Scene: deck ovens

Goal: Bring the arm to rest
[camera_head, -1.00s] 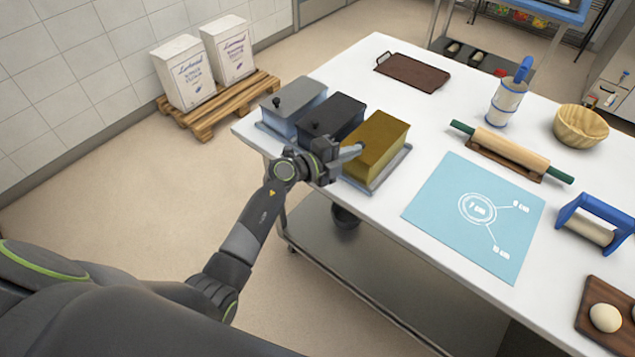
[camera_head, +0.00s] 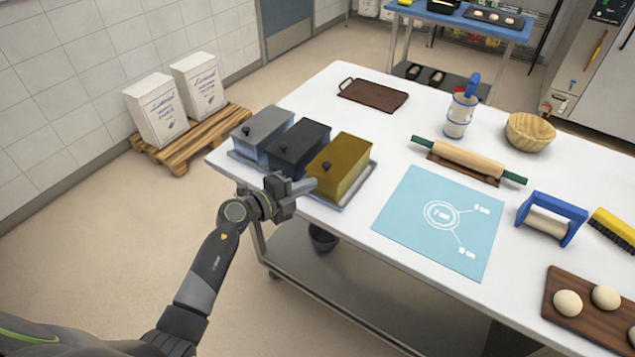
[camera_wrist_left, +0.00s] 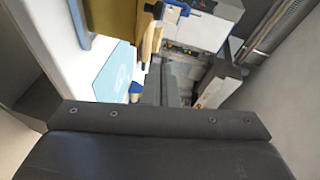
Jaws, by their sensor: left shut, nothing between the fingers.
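My left arm comes in from the lower left in the head view. Its gripper (camera_head: 303,186) is shut and empty, just off the near left edge of the white table, in front of the lidded boxes. In the left wrist view the closed fingers (camera_wrist_left: 160,84) point away from the camera, with nothing between them. The gold box (camera_head: 341,165) stands closest to the fingertips; whether they touch it I cannot tell. My right gripper is in neither view.
A black box (camera_head: 299,149) and a grey box (camera_head: 262,135) stand beside the gold one on a tray. The table holds a blue mat (camera_head: 420,245), a rolling pin (camera_head: 470,158) and a dough board (camera_head: 590,320). Flour bags (camera_head: 157,110) stand on a pallet.

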